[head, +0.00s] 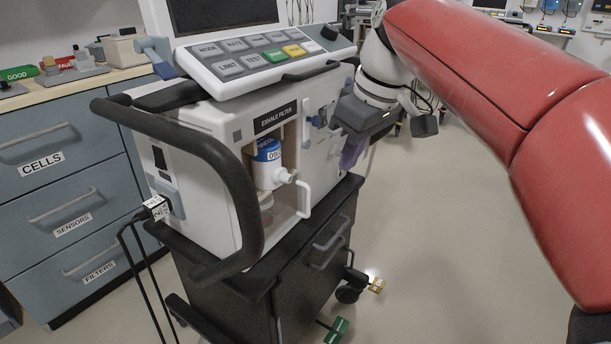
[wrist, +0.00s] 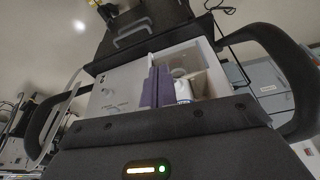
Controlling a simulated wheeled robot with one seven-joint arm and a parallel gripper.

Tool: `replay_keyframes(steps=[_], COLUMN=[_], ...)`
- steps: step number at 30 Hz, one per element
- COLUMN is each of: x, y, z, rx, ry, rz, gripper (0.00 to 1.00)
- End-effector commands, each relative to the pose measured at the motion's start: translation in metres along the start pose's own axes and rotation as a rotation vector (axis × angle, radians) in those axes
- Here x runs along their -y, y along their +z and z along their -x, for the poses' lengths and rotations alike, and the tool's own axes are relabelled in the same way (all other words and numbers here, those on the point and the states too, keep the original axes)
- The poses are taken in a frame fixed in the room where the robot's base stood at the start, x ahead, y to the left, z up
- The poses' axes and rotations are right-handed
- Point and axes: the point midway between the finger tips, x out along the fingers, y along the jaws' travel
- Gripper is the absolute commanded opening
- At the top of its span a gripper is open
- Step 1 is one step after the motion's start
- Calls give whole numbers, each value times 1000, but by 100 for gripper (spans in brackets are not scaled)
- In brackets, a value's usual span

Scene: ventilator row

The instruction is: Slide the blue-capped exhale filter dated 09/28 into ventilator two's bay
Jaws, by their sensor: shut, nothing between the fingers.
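The exhale filter (head: 266,163), white with a blue cap band, stands upright inside the open bay (head: 291,140) marked EXHALE FILTER. Its label shows "09" and the rest is cut off. The bay is in the front of a white ventilator (head: 205,125); I cannot read a ventilator number. My gripper (head: 350,158) has purple fingers, shut and empty, in front of the ventilator to the right of the bay, apart from the filter. In the wrist view the shut fingers (wrist: 157,80) overlap the bay opening, and part of the filter (wrist: 182,90) shows beside them.
A white handle (head: 304,199) stands at the bay's right edge. A black bumper rail (head: 240,195) curves around the ventilator's left side. A dark cart (head: 315,270) carries it. Grey drawers (head: 65,190) stand at left. The floor at right is clear.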

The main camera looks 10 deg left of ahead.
Motion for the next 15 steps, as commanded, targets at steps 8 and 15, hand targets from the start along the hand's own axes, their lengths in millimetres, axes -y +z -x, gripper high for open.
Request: replay_keyframes(steps=[8,15], x=[10,12], y=[-40,-39], z=[-9,-45], rx=[11,13], ry=[-57,-59], rz=[159,159], gripper=[0,0])
